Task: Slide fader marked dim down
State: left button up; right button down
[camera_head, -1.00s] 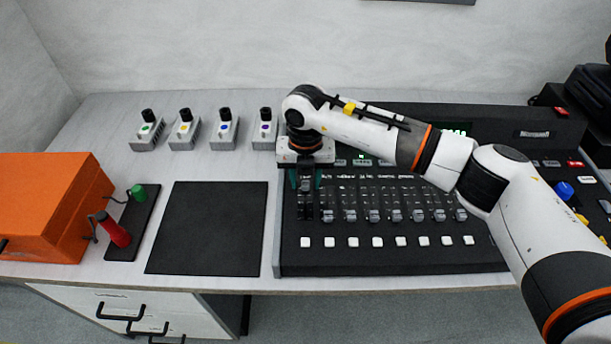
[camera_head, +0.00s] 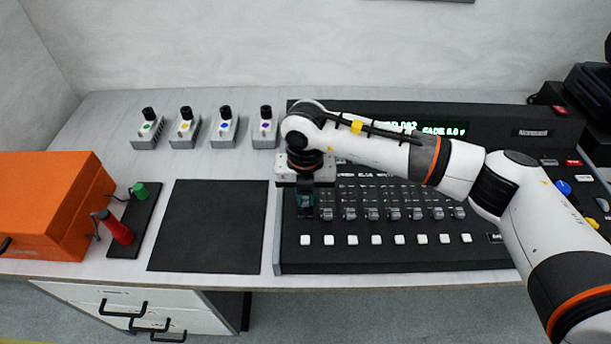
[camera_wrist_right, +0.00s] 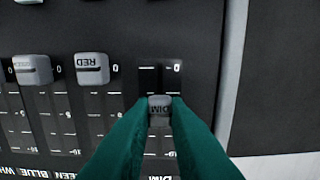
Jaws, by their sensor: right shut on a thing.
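The lighting console (camera_head: 390,256) stands on the desk with a row of faders along its front. My right gripper (camera_head: 305,212) is over the leftmost fader slot. In the right wrist view its two green fingers (camera_wrist_right: 160,112) are shut on the grey fader cap marked DIM (camera_wrist_right: 159,102), one on each side. The DIM cap sits a little short of the 0 end of its scale. The RED fader cap (camera_wrist_right: 91,68) and another grey cap (camera_wrist_right: 32,70) beside it stand at their 0 ends. In the head view my gripper hides the DIM cap. My left gripper is not in view.
White buttons (camera_head: 376,240) line the console's front. A black mat (camera_head: 207,226) lies left of it. Several small grey boxes with colored dots (camera_head: 225,131) stand behind. An orange case (camera_head: 45,205) and a black board with red and green handles (camera_head: 122,222) are at left.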

aim_at(305, 218)
jog(key=shift+s, duration=1.7)
jog(key=c, duration=1.4)
grip_release()
jog(key=shift+s, duration=0.1)
jog(key=shift+o, duration=0.2)
jog(key=shift+r, duration=0.1)
notch_tip(305, 218, up, 12)
jog(key=b, duration=0.1)
